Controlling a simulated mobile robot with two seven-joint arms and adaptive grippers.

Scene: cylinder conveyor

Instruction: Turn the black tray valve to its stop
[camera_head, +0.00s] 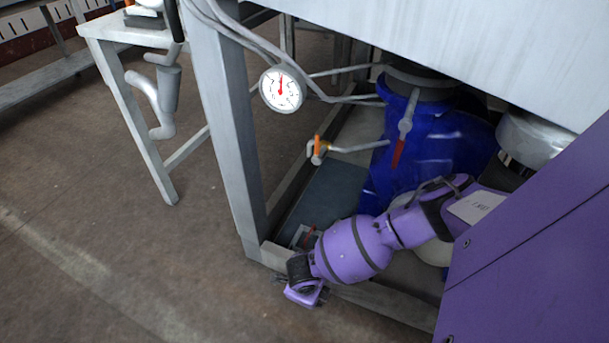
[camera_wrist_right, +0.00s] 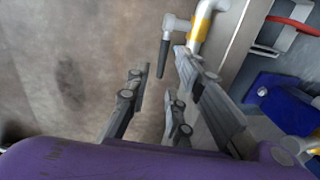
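In the right wrist view, the black valve handle (camera_wrist_right: 164,58) hangs from a grey pipe fitting (camera_wrist_right: 177,24), beside a pipe with a yellow band (camera_wrist_right: 202,22). My right gripper (camera_wrist_right: 156,86) is open in the same view, with its fingers apart and floor visible between them. The handle's lower end lies near the gap between the fingertips; contact cannot be told. In the head view, my purple right arm reaches down to the frame's lower corner, and its wrist (camera_head: 303,287) covers that area. I cannot make out the valve there. My left gripper is not in view.
Under the steel table stand a blue drum (camera_head: 425,150), a red-handled valve (camera_head: 400,140), and an orange-handled tap (camera_head: 317,148) above a dark tray (camera_head: 325,205). A pressure gauge (camera_head: 282,89) hangs by the table leg (camera_head: 228,120).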

